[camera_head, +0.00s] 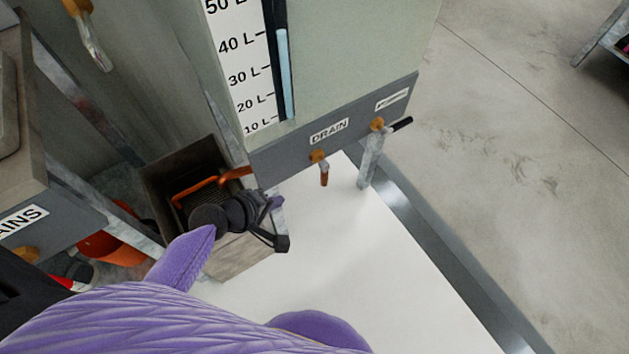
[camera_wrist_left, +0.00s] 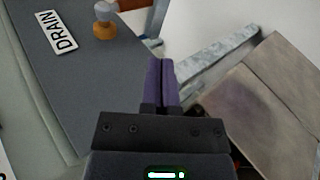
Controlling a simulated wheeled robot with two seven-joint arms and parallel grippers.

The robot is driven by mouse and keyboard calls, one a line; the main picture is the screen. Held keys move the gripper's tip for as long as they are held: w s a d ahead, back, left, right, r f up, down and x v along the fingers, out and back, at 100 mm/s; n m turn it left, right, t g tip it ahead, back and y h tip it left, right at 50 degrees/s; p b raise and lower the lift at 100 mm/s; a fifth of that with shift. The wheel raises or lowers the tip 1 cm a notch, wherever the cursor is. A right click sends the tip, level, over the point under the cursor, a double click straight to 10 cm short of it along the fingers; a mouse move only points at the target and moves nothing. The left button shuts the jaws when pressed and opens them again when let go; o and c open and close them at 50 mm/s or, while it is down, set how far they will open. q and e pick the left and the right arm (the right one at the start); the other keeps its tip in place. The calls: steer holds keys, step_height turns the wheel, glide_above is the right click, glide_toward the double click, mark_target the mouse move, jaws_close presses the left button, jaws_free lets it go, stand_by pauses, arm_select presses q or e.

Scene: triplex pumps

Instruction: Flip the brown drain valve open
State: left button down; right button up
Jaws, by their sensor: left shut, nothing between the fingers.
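The drain valve (camera_head: 324,176) sits under the DRAIN label on the grey panel. It has an orange-brown fitting, and its brown handle hangs downward. In the left wrist view the valve's brown base (camera_wrist_left: 104,30) and a grey part of it show at the top, cut by the frame edge. My left gripper (camera_head: 276,203) is left of and a little below the valve, apart from it. Its purple fingers (camera_wrist_left: 159,75) are shut together with nothing between them. My right gripper is not in view.
Another valve with a black handle (camera_head: 401,124) and a metal pipe (camera_head: 370,161) stands right of the drain valve. A box with an orange pipe (camera_head: 200,184) lies behind my left gripper. The white surface (camera_head: 400,260) below the panel is clear.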

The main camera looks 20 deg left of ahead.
mark_target(322, 183)
arm_select(q)
steer(key=b+x, duration=0.2)
steer(key=x, duration=0.2)
steer(key=r+b+x, duration=0.1)
steer(key=b+x, duration=0.2)
steer(key=x, duration=0.1)
steer(key=w+b+x, duration=0.1)
steer(key=b+x, duration=0.2)
steer(key=x, duration=0.1)
steer(key=shift+w+d, duration=0.3)
steer(key=shift+d, duration=0.1)
steer(key=shift+w+d+r, duration=0.1)
steer(key=shift+w+r, duration=0.1)
steer(key=shift+w, duration=0.05)
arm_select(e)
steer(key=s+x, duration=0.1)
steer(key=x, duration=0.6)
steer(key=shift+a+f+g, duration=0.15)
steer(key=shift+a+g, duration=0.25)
arm_select(q)
steer(key=shift+d+f, duration=0.1)
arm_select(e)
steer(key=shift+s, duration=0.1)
